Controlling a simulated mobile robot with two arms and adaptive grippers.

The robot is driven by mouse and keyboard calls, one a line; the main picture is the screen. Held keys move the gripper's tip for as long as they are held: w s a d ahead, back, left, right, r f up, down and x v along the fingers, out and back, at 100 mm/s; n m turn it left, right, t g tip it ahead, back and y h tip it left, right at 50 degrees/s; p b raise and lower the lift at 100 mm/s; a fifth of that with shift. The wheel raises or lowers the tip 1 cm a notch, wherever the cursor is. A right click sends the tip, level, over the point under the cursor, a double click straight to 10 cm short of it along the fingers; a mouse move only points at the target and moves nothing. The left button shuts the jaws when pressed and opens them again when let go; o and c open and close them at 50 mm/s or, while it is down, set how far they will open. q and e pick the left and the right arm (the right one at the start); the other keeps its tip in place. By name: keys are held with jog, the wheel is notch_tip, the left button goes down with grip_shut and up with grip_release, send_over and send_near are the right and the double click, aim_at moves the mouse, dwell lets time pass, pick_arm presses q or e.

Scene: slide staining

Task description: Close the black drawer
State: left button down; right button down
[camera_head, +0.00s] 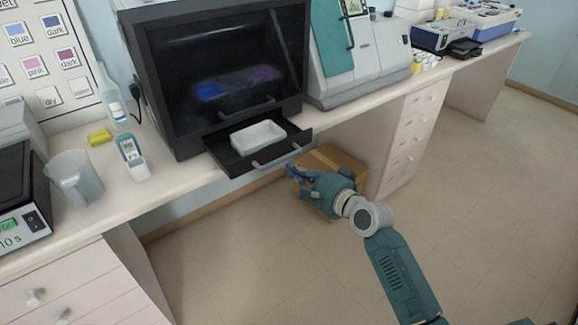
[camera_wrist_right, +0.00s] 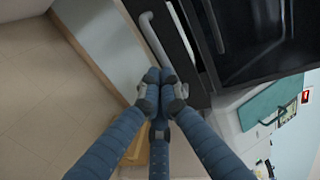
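The black drawer (camera_head: 234,162) is pulled out at the base of a black cabinet (camera_head: 215,75) with a dark window. A white tray (camera_head: 258,136) sits in it. The drawer front has a light grey bar handle (camera_head: 277,156), which also shows in the right wrist view (camera_wrist_right: 154,38). My right gripper (camera_head: 291,170) is just in front of the drawer's right part, slightly below the handle. Its fingertips are together in the right wrist view (camera_wrist_right: 161,78), with nothing seen between them. Whether they touch the drawer front cannot be told. My left gripper is out of view.
A cardboard box (camera_head: 335,160) is on the floor under the counter, behind my right gripper. A grey and teal machine (camera_head: 365,65) stands right of the cabinet. A bottle (camera_head: 131,155) and beaker (camera_head: 75,178) stand to the left. The floor in front is clear.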

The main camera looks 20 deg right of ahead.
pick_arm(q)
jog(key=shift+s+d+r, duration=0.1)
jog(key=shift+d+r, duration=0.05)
pick_arm(e)
jog(key=shift+x, duration=1.15)
